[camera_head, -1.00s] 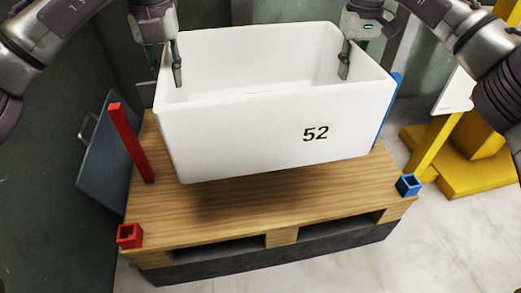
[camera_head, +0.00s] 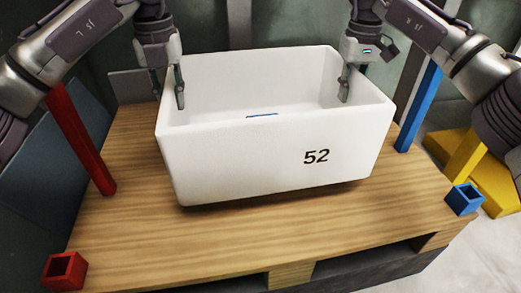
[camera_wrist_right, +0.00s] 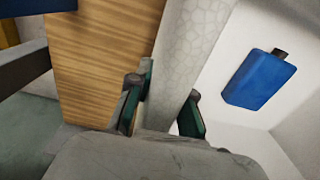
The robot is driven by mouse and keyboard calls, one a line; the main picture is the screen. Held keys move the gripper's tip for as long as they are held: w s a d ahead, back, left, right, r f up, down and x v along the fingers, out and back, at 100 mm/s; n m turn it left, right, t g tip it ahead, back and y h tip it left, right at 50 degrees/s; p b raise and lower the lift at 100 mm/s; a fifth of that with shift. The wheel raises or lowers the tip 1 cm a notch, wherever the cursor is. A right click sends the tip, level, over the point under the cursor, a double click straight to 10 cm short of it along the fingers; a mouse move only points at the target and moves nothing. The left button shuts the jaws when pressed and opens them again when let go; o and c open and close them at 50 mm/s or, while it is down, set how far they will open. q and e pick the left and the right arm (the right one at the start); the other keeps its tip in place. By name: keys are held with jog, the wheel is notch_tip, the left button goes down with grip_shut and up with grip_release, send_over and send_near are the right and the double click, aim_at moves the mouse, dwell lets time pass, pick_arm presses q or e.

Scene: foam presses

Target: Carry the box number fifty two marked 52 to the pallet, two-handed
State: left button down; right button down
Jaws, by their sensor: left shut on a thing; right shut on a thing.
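The white open box marked 52 (camera_head: 260,162) is level over the wooden pallet (camera_head: 180,245), with a dark shadow under its front edge. It looks very low over the boards; I cannot tell whether it touches them. My left gripper (camera_head: 170,90) is shut on the left wall. My right gripper (camera_head: 350,84) is shut on the right wall, which shows between its fingers (camera_wrist_right: 164,112) in the right wrist view. A blue bottle-like item (camera_wrist_right: 258,80) lies inside the box; only a sliver (camera_head: 262,116) shows in the head view.
A blue post (camera_head: 418,108) and a blue socket (camera_head: 464,199) stand on the right. Yellow structure (camera_head: 466,157) is beyond the right edge. Bare boards lie in front of the box.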

aim_at(356, 70)
pick_arm(q)
jog(key=shift+s+r, duration=0.1)
jog(key=shift+r, duration=0.05)
pick_arm(e)
jog(key=shift+s+r, duration=0.1)
jog(key=shift+r, duration=0.1)
jog(key=shift+f, duration=0.15)
